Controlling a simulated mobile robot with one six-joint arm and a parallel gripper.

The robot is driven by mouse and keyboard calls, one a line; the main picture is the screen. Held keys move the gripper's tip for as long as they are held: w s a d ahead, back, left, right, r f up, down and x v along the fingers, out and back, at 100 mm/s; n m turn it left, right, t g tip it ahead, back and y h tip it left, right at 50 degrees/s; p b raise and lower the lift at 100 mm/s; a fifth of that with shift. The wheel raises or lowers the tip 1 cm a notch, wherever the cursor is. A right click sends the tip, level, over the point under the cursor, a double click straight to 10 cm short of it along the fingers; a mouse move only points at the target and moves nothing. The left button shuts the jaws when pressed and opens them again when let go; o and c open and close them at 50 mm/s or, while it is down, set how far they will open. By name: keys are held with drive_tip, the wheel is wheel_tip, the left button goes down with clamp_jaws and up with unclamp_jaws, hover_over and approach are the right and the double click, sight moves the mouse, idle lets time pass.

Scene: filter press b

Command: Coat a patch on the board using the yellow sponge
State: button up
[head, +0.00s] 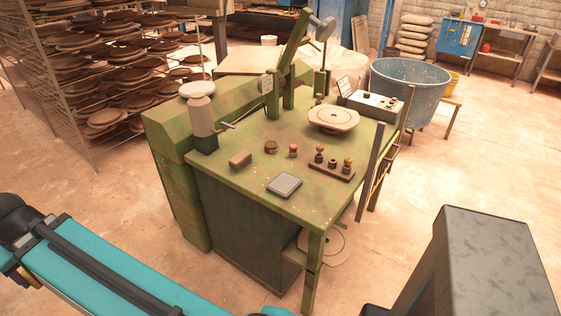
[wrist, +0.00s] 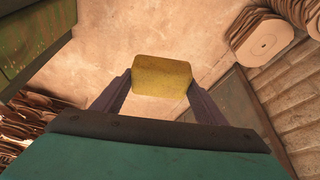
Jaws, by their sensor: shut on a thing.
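My gripper (wrist: 160,84) is shut on the yellow sponge (wrist: 162,72) in the wrist view, one finger on each side of it. The sponge is held in the air, with bare floor far behind it. In the head view my gripper and the sponge are out of frame; only part of my teal arm crosses the lower left. A flat grey square plate with a dark rim (head: 285,184) lies near the front edge of the green bench (head: 222,178). It may be the board; no other board is clear on the bench.
On the bench are a brown block (head: 240,159), a small brown jar (head: 270,147), a red-topped piece (head: 293,151), a knobbed holder (head: 332,170), a round disc (head: 333,117) and a control box (head: 371,103). Floor in front is clear.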

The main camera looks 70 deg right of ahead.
drive_tip(key=s+d+f+m+g+h+p, duration=0.1)
drive_tip(key=s+d+m, duration=0.25)
drive_tip(key=d, duration=1.05)
drive_tip(key=s+d+m+g+h+p, duration=0.15)
drive_tip(key=d+m, duration=0.35)
drive_tip(key=d, duration=0.8)
drive_tip(key=s+d+f+m+h+p, duration=0.15)
drive_tip(key=s+d+m, duration=0.25)
drive_tip(key=d, duration=1)
drive_tip(key=s+d+f+m+g+p, duration=0.2)
drive_tip(key=s+d+m, duration=0.9)
drive_tip(key=s+d, duration=1.4)
drive_tip(key=s+g, duration=0.2)
drive_tip(key=s, duration=0.2)
drive_tip(key=shift+s+d+f, duration=0.15)
drive_tip(key=shift+s+d, duration=0.25)
drive_tip(key=shift+f, duration=0.1)
drive_tip(key=shift+f+b, duration=1.35)
drive_tip(key=shift+f, duration=1.55)
drive_tip(key=shift+a+f+b, duration=0.1)
drive_tip(key=shift+f+b, duration=0.3)
drive_tip(key=shift+f, duration=0.15)
